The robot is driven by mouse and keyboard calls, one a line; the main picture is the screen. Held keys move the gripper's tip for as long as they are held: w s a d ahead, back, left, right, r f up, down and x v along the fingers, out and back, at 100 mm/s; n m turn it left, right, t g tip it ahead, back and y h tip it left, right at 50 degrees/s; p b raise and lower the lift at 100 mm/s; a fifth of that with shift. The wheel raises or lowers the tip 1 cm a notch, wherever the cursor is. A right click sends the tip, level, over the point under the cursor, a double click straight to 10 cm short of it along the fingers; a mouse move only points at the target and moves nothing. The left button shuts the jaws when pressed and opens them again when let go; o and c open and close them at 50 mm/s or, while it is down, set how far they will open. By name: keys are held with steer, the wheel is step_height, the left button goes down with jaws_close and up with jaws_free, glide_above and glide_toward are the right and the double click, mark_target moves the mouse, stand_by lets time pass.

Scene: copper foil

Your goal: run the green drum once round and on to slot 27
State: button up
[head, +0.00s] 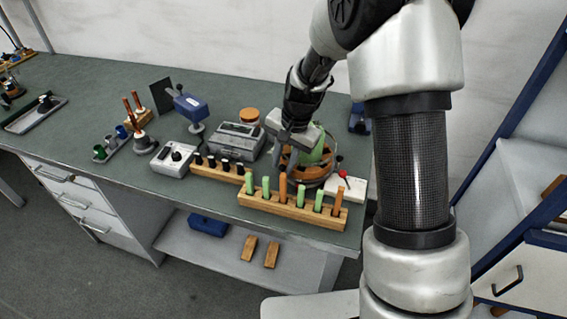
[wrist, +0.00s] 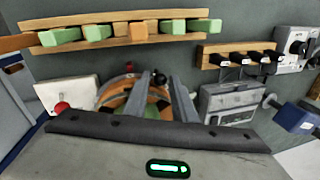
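The green drum (head: 318,152) stands at the right part of the bench, on a round base with an orange-brown rim (head: 318,172). My gripper (head: 297,148) is over its left side and hides part of it. In the wrist view the orange-brown ring (wrist: 112,99) and a bit of green (wrist: 152,112) show around and between my fingers (wrist: 163,88). The fingers are apart, with a black knob (wrist: 161,77) showing between their tips and no visible contact. Slot numbers cannot be read.
A white plate with a red-knobbed lever (head: 343,186) is right of the drum. A wooden rack of green and orange pegs (head: 290,208) stands in front. A grey instrument box (head: 236,141) and a rack with black-topped pieces (head: 218,170) are to the left.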

steer(key=shift+f, duration=0.25)
jaws_close()
